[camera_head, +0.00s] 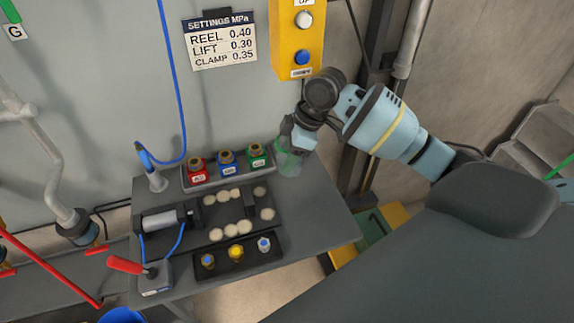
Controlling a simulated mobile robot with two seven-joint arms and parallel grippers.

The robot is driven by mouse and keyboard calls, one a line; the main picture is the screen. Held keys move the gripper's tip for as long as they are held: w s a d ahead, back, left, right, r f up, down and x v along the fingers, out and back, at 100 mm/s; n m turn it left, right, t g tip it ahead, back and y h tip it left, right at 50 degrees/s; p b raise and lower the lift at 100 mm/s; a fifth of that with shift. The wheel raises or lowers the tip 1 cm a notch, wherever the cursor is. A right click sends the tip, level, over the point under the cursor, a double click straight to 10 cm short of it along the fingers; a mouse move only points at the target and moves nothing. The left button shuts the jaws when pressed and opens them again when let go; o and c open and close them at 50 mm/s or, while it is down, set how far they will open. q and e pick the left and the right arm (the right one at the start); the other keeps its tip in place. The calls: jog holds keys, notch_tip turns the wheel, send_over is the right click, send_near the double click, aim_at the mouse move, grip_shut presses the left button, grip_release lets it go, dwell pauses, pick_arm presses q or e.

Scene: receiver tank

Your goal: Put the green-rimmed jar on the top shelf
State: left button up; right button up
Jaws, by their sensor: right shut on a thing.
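The green-rimmed jar (286,160) looks clear, with green at its upper part. It is at the right end of the small grey table, by the rack of coloured blocks. My right gripper (298,142) is shut on the jar and partly covers it. I cannot tell whether the jar touches the table. Grey shelf-like panels (542,135) with a green strip show at the right edge, but I cannot tell whether they include the top shelf. My left gripper is not in view.
Red, blue and green blocks with brass tops (228,160) stand in a rack beside the jar. Pale discs (232,230) and a black tray of knobs (237,255) are on the table. A yellow button box (297,40) hangs on the wall behind. Red pipework (50,270) is at left.

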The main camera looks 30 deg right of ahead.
notch_tip(320, 180, down, 4)
jog(key=shift+f, duration=0.15)
jog(key=shift+w+f, duration=0.2)
jog(key=shift+f, duration=0.05)
jog(key=shift+f, duration=0.1)
jog(key=o, duration=1)
jog(key=shift+f, duration=0.1)
jog(key=v, duration=1.2)
jog(key=shift+p, duration=0.4)
jog(key=shift+o, duration=0.4)
jog(key=shift+s, duration=0.15)
